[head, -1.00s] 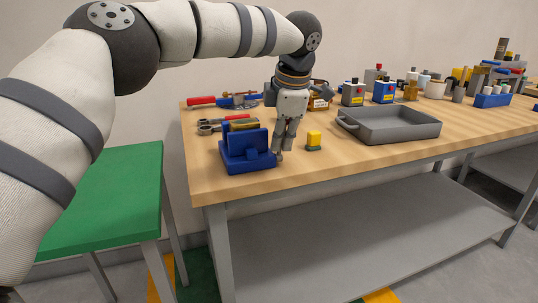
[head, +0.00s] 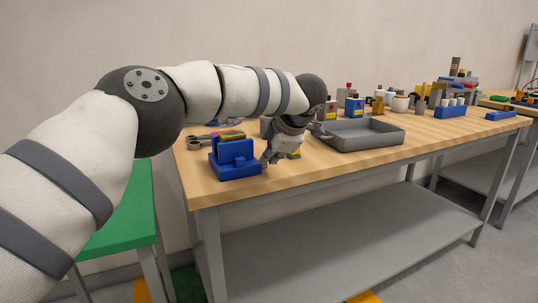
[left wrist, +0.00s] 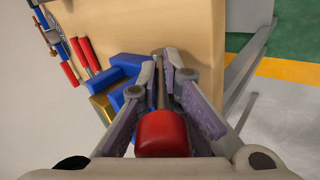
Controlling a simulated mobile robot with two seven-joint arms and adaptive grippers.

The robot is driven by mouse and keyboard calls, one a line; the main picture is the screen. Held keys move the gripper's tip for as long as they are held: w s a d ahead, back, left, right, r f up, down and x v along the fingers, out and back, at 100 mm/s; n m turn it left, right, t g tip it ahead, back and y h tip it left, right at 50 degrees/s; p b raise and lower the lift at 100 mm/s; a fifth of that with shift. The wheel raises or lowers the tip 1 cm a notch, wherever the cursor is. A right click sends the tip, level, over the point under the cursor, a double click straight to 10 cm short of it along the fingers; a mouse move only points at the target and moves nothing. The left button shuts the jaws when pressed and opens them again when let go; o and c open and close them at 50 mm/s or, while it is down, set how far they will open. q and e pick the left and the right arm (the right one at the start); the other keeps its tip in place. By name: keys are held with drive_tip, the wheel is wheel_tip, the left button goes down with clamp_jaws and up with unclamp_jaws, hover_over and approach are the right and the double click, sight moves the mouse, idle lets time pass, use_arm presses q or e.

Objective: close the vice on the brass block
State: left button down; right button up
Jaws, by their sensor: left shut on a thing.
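The blue vice (head: 236,162) sits near the front left of the bench, and its blue body also shows in the left wrist view (left wrist: 127,66). My left gripper (head: 268,158) is at the vice's right side, tilted. In the left wrist view its fingers (left wrist: 161,75) are closed around a rod-like handle with a red end (left wrist: 163,134), close beside the vice. The handle's joint to the vice is hidden. A yellow, brass-coloured piece (left wrist: 102,107) lies against the blue parts; I cannot tell whether both jaws touch it. My right gripper is not in view.
A grey tray (head: 362,143) lies further right. Pliers (head: 200,142) lie behind the vice. Bottles stand along the back. A green stool top (head: 122,222) is left of the bench.

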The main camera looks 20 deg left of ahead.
use_arm(q)
drive_tip(key=shift+s+f, duration=0.1)
drive_tip(key=shift+f, duration=0.1)
drive_tip(key=c, duration=1.7)
unclamp_jaws()
drive_tip(key=shift+r, duration=0.1)
drive_tip(key=shift+s+d+r, duration=0.15)
drive_tip(key=shift+d+r, duration=0.1)
drive_tip(key=shift+r, duration=0.1)
drive_tip(key=v, duration=1.1)
drive_tip(key=shift+s+d, duration=0.1)
drive_tip(key=shift+s, duration=0.05)
